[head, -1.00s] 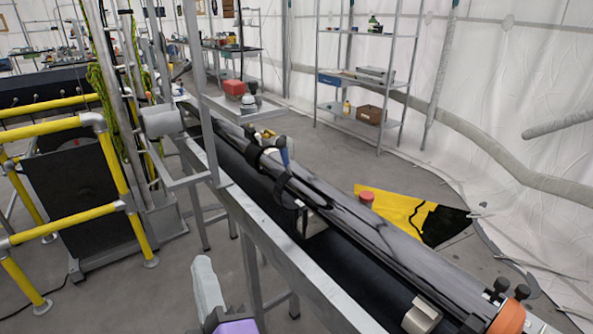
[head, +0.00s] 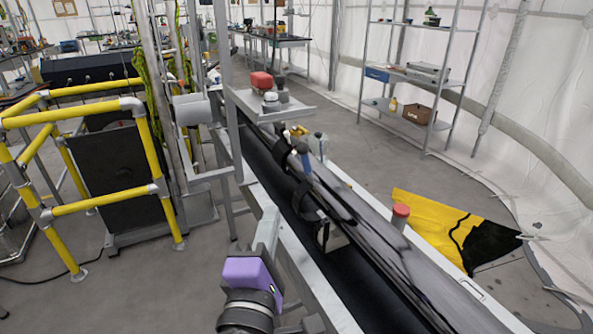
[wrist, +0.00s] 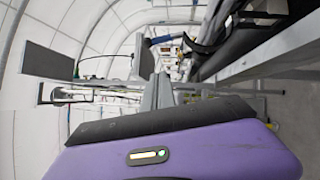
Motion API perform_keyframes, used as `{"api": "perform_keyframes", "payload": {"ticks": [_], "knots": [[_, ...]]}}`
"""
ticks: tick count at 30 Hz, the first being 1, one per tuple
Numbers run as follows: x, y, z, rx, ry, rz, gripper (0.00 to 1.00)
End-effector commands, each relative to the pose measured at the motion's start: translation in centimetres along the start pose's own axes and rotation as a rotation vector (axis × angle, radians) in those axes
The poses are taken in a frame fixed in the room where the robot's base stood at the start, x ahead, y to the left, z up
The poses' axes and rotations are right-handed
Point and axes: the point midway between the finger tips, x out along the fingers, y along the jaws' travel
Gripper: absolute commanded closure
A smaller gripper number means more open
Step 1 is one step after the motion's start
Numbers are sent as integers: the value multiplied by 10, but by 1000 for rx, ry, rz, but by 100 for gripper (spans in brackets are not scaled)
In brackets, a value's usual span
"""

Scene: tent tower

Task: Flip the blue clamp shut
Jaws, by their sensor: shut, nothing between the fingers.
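The blue clamp (head: 302,150) is small in the head view, on the long dark tube in the rail frame. Its blue lever appears to stand up from a black band around the tube; I cannot tell its exact angle. My gripper (head: 268,213) is at the lower middle, on the near left side of the rail, apart from the clamp. It has a purple body and pale grey fingers. In the wrist view the fingers (wrist: 158,92) are together and empty.
The grey rail (head: 290,255) runs diagonally between my gripper and the dark tube (head: 385,255). A small shelf with a red object (head: 261,81) stands beyond the clamp. Yellow railings (head: 100,203) are at left. A yellow and black sheet (head: 440,225) lies on the floor at right.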

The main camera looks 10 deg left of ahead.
Motion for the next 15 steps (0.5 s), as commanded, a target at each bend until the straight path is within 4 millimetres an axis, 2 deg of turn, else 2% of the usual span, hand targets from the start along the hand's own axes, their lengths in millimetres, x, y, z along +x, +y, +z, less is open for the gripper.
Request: {"api": "perform_keyframes", "payload": {"ticks": [4, 7, 15], "knots": [[6, 1, 0, 0, 0, 1, 100], [18, 2, 0, -1, -1, 3, 100], [69, 2, 1, 0, -2, 1, 100]]}}
